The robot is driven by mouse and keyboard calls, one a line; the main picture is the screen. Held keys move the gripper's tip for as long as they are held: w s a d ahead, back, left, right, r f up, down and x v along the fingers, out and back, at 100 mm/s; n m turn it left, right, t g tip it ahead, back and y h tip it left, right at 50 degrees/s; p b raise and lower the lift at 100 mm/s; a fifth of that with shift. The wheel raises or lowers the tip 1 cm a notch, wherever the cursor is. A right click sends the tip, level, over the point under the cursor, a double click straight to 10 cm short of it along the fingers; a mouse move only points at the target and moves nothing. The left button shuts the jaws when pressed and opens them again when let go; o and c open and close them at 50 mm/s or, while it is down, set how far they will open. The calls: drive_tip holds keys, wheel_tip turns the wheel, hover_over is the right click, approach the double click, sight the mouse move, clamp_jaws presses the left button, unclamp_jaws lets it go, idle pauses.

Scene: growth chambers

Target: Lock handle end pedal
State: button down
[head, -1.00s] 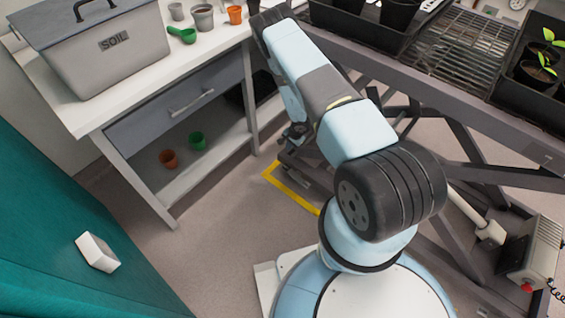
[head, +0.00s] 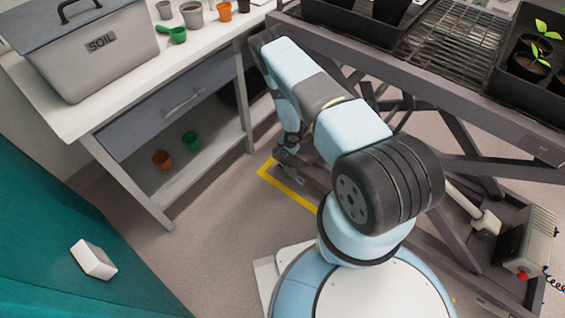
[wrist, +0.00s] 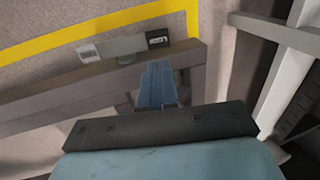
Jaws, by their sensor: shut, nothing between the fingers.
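In the wrist view a flat grey pedal (wrist: 122,47) shows beyond a dark grey frame beam (wrist: 60,98). A white label is at its left end and a black label with a pale mark at its right end. My gripper (wrist: 158,66) is shut and empty, its blue fingers directed toward the beam and the pedal's right end. Whether the fingertips touch anything cannot be told. In the head view my gripper (head: 284,156) is low by the bench frame's left end, small and partly hidden by my arm; the pedal cannot be made out clearly there.
Yellow floor tape (head: 290,188) runs beside the bench frame (head: 440,85). A white side table (head: 75,118) with a soil bin (head: 85,50) stands left. A control box (head: 528,243) is at lower right. Open floor lies between table and my base.

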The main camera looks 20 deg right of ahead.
sight(281, 164)
drive_tip(key=x, duration=1)
